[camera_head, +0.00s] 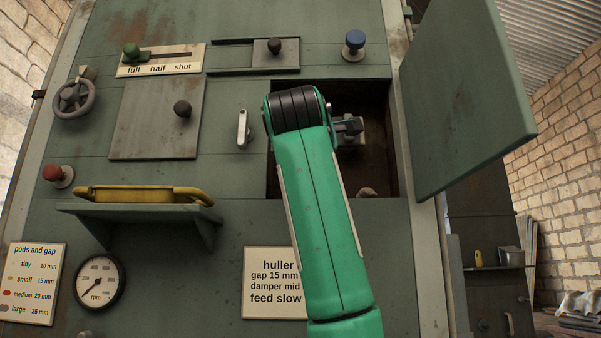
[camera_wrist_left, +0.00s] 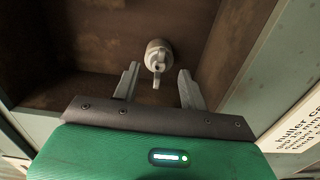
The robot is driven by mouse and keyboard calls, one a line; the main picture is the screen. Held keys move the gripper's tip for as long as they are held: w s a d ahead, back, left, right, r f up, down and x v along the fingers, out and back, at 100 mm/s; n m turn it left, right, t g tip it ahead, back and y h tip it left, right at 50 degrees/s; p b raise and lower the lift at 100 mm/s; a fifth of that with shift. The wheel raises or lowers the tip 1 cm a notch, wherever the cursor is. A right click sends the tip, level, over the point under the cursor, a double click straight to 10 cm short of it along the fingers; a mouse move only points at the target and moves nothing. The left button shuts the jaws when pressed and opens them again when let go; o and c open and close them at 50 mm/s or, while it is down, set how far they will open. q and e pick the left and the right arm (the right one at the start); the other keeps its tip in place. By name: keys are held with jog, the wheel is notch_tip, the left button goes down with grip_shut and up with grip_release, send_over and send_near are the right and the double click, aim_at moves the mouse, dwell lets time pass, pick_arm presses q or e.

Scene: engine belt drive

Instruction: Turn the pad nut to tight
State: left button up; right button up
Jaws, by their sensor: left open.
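The likely pad nut (camera_wrist_left: 157,56) is a pale grey round fitting with a small wing or tab pointing down, in the rusty brown recess (camera_wrist_left: 95,40) in the left wrist view. My left gripper (camera_wrist_left: 158,83) is open, its two fingers spread either side of the nut's lower part and apart from it. In the head view my left gripper (camera_head: 350,131) reaches into the open recess (camera_head: 380,100). A small rounded piece (camera_head: 367,192) shows low in that recess; I cannot tell whether it is the nut. My right gripper is not in view.
The green door (camera_head: 465,95) stands open right of the recess. A white lever (camera_head: 243,128) and a blue knob (camera_head: 355,45) sit close by. A shelf (camera_head: 140,212) with a yellow handled item (camera_head: 145,194) juts out at left. The huller card (camera_head: 270,285) is below.

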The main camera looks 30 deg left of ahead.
pick_arm(q)
jog(key=b+v, duration=0.2)
jog(key=v, duration=0.9)
jog(key=shift+b, duration=0.3)
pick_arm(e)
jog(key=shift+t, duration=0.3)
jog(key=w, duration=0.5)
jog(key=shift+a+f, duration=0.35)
